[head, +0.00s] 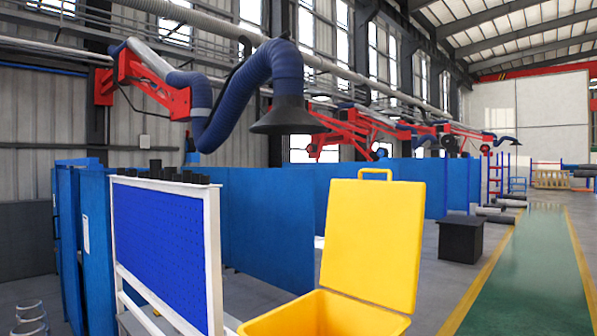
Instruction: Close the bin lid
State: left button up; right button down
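A yellow bin (325,314) stands at the bottom of the head view, right of centre. Only its upper part shows, with its opening facing up; the rest is cut off by the lower edge. Its yellow lid (372,238) stands open, nearly upright and tilted a little back from the rear rim. A yellow loop handle (375,172) sits on the lid's top edge. Neither of my grippers is in view.
A blue pegboard panel (163,247) in a white frame stands left of the bin. Blue partitions (265,225) stand behind. A black box (461,240) is on the floor at right, beside a green walkway (530,270). A dark extraction hood (290,117) hangs overhead.

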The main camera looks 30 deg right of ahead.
aim_at(373, 238)
jog(key=i+l+u, duration=0.3)
jog(key=l, duration=1.05)
jog(key=l+u, duration=0.25)
jog(key=l, duration=1.1)
